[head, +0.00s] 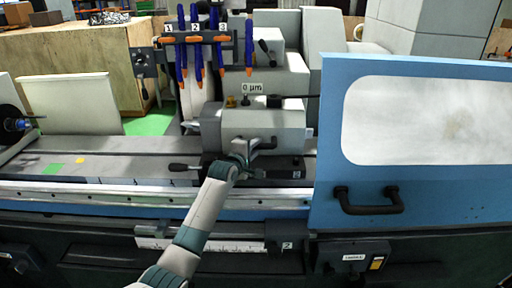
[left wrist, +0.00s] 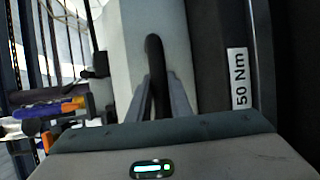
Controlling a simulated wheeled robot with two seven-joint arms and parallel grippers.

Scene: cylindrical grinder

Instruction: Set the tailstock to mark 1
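The tailstock (head: 262,122) is a grey block on the machine bed, with a "0 µm" label on top. A black curved lever (head: 266,144) projects from its front; it also shows in the left wrist view (left wrist: 153,55). My left gripper (head: 248,158) is at the tailstock's front. In the left wrist view its two fingers (left wrist: 159,85) lie on either side of the lever and appear closed on it. A white scale strip (head: 220,245) runs along the lower front, with a "2" label (head: 287,246) at its right; my arm covers part of the strip. My right gripper is out of view.
A blue door with a window (head: 345,110) and black handle stands right of the tailstock. Blue-orange coolant hoses (head: 182,50) labelled 1, 2, 3 hang behind. Another black lever (head: 184,167) is low left. The bed (head: 115,150) is open to the left. A "50 Nm" label (left wrist: 239,78) sits beside the lever.

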